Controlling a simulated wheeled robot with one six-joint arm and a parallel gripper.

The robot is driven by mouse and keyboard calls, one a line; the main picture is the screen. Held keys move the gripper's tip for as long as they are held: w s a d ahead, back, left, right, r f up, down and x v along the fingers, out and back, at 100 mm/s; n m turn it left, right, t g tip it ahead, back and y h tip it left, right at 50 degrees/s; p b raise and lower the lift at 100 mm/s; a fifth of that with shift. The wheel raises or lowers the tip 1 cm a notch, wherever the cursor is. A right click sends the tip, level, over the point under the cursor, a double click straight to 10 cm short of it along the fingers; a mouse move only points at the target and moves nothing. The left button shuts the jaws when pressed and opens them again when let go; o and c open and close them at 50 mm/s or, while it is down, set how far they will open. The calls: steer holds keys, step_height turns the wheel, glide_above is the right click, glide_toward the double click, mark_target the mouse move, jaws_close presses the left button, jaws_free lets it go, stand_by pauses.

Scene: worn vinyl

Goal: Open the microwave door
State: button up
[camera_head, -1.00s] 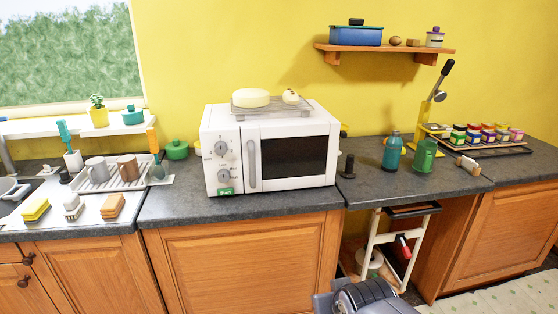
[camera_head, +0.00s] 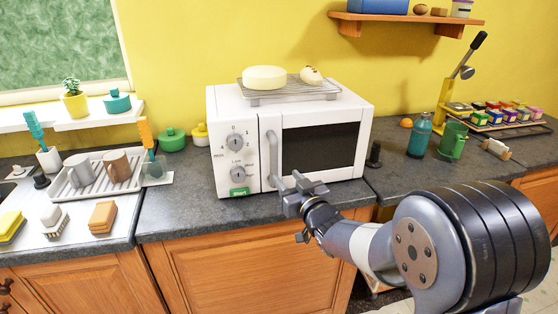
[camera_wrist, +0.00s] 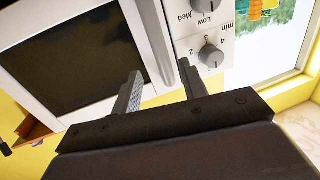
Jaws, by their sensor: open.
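The white microwave (camera_head: 232,112) stands on the grey counter, its door (camera_head: 320,145) with the dark window shut. It also shows in the wrist view (camera_wrist: 45,112). The grey vertical door handle (camera_head: 273,158) is on the door's left edge, beside the knob panel. My gripper (camera_head: 290,184) is open and empty, in front of the handle's lower end. In the wrist view my gripper's two fingers (camera_wrist: 160,70) appear to either side of the handle (camera_wrist: 153,38); whether they reach around it in depth I cannot tell.
A wire rack (camera_head: 290,92) with a pale round item and a small bun sits on the microwave. A dark pepper mill (camera_head: 375,155) stands close to its right, with a blue bottle (camera_head: 420,136) and green mug (camera_head: 452,140) beyond. A dish rack (camera_head: 105,178) is at left. The counter in front is narrow.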

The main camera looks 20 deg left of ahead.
mark_target(276, 164)
steer(key=p+x, duration=0.2)
steer(key=x, duration=0.7)
steer(key=shift+w+a, duration=0.15)
steer(key=shift+a, duration=0.05)
steer(key=shift+c, duration=0.4)
jaws_close()
